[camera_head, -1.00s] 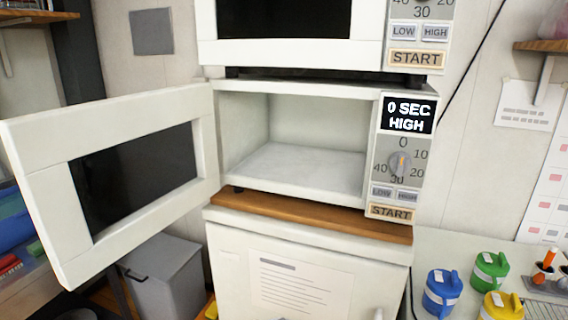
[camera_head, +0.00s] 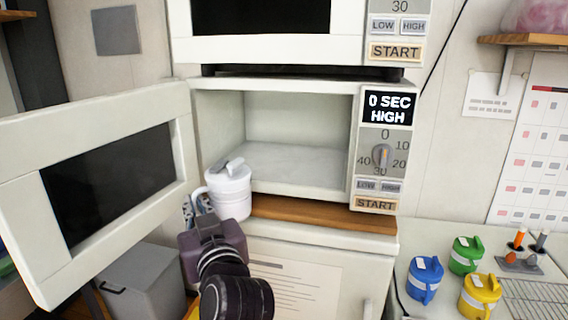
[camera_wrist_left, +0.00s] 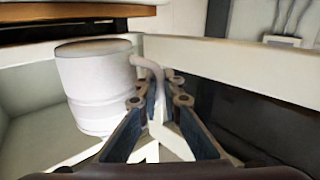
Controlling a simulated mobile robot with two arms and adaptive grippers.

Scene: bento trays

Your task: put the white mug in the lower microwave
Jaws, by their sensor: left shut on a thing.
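The white mug (camera_head: 233,192) is upright in front of the left part of the lower microwave's opening. My left gripper (camera_head: 199,208) is shut on its handle, at the mug's left side. The left wrist view shows the mug (camera_wrist_left: 95,88) left of the fingers, with its handle between the fingertips (camera_wrist_left: 158,92). The lower microwave (camera_head: 300,165) has its door (camera_head: 100,215) swung wide open to the left. Its cavity is empty where I can see it. My right gripper is not in view.
The upper microwave (camera_head: 270,50) sits just above. A wooden board (camera_head: 320,213) lies under the lower one, on a white cabinet (camera_head: 345,270). Blue (camera_head: 425,280), green (camera_head: 466,255) and yellow (camera_head: 480,295) mugs stand on the right counter.

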